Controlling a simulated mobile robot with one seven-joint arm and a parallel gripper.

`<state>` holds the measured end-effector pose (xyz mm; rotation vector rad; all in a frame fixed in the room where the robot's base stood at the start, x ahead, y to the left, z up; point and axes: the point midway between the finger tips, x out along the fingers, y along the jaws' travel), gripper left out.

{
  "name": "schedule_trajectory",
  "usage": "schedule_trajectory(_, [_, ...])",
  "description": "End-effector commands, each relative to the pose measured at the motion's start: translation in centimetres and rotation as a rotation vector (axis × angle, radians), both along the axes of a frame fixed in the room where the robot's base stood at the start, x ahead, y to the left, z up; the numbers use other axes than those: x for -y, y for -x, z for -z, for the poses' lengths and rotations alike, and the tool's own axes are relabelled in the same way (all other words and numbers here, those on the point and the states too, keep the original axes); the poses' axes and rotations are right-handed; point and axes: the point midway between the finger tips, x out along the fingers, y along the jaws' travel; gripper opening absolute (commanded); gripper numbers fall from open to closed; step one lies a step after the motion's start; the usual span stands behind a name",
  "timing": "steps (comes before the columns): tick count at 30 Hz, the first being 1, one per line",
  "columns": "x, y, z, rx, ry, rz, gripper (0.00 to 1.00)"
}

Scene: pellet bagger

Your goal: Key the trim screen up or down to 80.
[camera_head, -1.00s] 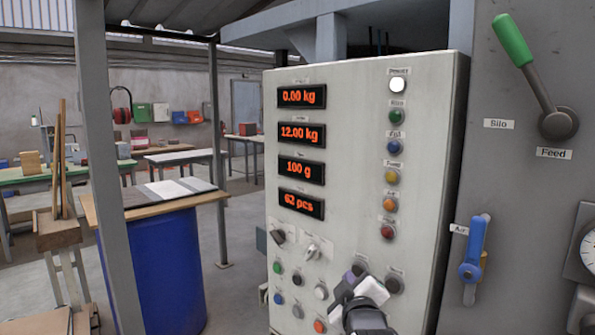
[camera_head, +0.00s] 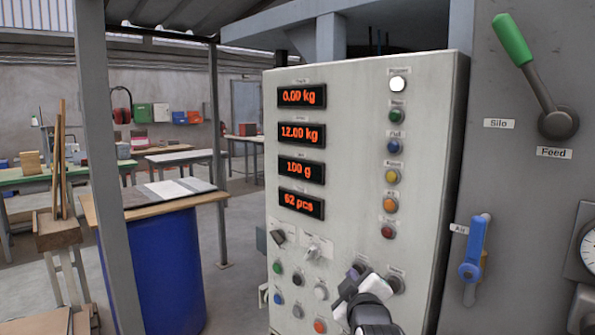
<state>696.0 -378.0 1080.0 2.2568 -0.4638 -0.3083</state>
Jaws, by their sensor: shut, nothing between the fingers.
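A pale control panel (camera_head: 350,150) carries a column of screens with orange digits. From the top they read 0.00 kg (camera_head: 302,96), 12.00 kg (camera_head: 302,134), 100 g (camera_head: 302,170) and 62 pcs (camera_head: 302,204). Their small labels are too blurred to tell which one is trim. My gripper (camera_head: 351,284) is shut and empty in front of the panel's lower right part. It partly covers a dark button (camera_head: 360,267); I cannot tell whether it touches. Another dark button (camera_head: 395,284) shows just right of it.
A column of lamps (camera_head: 390,176) runs down the panel's right. A green-handled lever (camera_head: 512,40) and a blue air valve (camera_head: 473,250) are at the right. A blue drum (camera_head: 165,270) stands left.

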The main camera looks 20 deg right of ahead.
Motion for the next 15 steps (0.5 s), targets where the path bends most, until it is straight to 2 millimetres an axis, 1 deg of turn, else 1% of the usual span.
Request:
schedule_trajectory(10, [0.23, -0.07, -0.03, 0.001, 0.000, 0.001, 0.00])
schedule_trajectory(15, [-0.24, 0.06, 0.02, 0.001, 0.000, -0.001, 0.00])
